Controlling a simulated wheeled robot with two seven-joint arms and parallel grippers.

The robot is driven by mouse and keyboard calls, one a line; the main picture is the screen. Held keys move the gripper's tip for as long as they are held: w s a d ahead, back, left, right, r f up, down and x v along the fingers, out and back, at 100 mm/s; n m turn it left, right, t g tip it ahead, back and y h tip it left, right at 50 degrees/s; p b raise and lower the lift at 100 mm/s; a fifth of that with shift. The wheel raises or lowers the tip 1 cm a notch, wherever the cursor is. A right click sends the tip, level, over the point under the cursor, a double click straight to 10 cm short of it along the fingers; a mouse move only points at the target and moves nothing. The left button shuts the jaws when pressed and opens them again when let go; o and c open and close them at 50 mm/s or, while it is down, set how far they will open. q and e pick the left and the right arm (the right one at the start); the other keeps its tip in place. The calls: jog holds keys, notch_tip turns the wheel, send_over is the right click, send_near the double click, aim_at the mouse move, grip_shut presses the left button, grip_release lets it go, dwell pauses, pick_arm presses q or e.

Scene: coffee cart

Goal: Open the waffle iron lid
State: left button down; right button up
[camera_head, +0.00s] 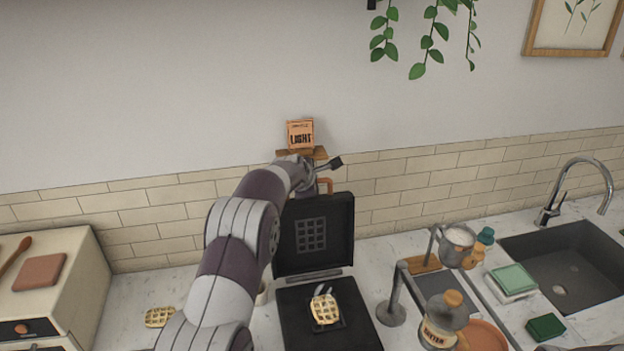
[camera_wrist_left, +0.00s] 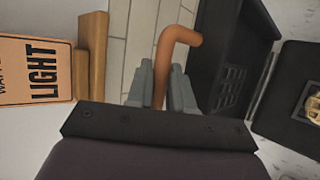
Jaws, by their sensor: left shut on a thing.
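The black waffle iron stands on the counter with its lid (camera_head: 333,255) raised roughly upright, its grid facing me. Its lower plate (camera_head: 297,327) lies flat, with a golden waffle (camera_head: 325,310) on it. My left gripper (camera_wrist_left: 161,78) is shut on the orange lid handle (camera_wrist_left: 167,52), which sits between its fingers. In the head view, the handle (camera_head: 325,183) shows at the lid's top edge, with my left arm reaching over from the left. My right gripper is not in view.
An orange "LIGHT" sign (camera_head: 300,134) stands on a small wooden ledge behind the lid. A metal stand (camera_head: 392,313) and a batter bottle (camera_head: 441,320) are at the right. A sink (camera_head: 570,262) lies farther right. Another waffle (camera_head: 159,317) lies at the left.

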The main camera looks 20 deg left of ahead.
pick_arm(q)
jog(key=shift+f, duration=0.15)
jog(key=c, duration=1.1)
grip_release()
jog(key=shift+s, duration=0.2)
jog(key=b+v, duration=0.5)
jog(key=v, duration=0.7)
jog(key=shift+r, duration=0.35)
